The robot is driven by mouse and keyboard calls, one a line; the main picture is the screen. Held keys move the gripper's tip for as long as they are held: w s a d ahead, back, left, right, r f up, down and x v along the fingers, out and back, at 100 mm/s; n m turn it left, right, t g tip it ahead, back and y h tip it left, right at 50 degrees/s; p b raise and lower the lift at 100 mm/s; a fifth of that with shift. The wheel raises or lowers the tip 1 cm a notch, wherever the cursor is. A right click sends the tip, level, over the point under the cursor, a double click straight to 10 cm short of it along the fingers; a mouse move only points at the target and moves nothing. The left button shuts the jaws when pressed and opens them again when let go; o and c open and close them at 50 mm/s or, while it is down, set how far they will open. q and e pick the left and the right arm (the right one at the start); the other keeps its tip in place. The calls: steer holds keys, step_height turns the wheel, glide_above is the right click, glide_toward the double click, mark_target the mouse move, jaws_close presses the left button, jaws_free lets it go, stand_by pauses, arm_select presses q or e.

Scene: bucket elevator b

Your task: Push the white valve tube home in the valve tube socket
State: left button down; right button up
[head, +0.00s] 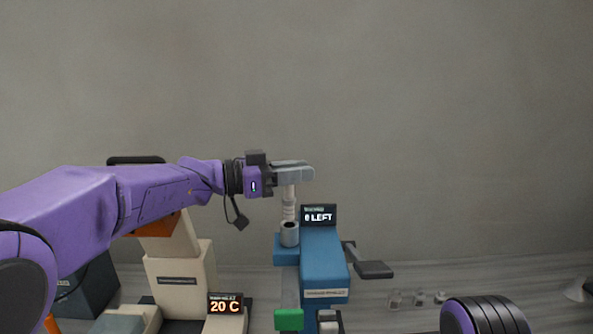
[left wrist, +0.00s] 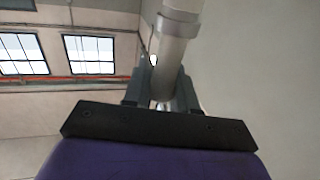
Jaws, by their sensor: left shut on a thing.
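The white valve tube (head: 289,204) stands upright below my left gripper (head: 306,172) in the head view. The gripper is shut on its upper part. In the left wrist view the tube (left wrist: 172,50) passes between the two fingers (left wrist: 164,92). The valve tube socket (head: 289,234) is a grey cup with a dark opening on the blue machine (head: 324,268). The tube's lower end is at or just above the socket's mouth; I cannot tell how far in it is. My right gripper is not in view.
A display (head: 318,216) reading "0 LEFT" stands right beside the tube. A dark grey lever (head: 374,269) sticks out at the machine's right. A cream machine (head: 180,278) with a "20 C" display (head: 225,305) stands at the left. Several small clear pieces (head: 405,298) lie at the right.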

mark_target(296, 198)
arm_select(q)
steer(key=shift+r, duration=0.1)
steer(key=shift+f+b, duration=1.35)
steer(key=shift+f, duration=1.25)
steer(key=c, duration=0.8)
jaws_free()
steer(key=shift+f, duration=0.1)
steer(key=b+v, duration=0.4)
steer(key=v, duration=0.6)
steer(key=shift+s+a+b, duration=0.1)
steer(key=shift+a+b, duration=0.15)
steer(key=shift+b, duration=0.05)
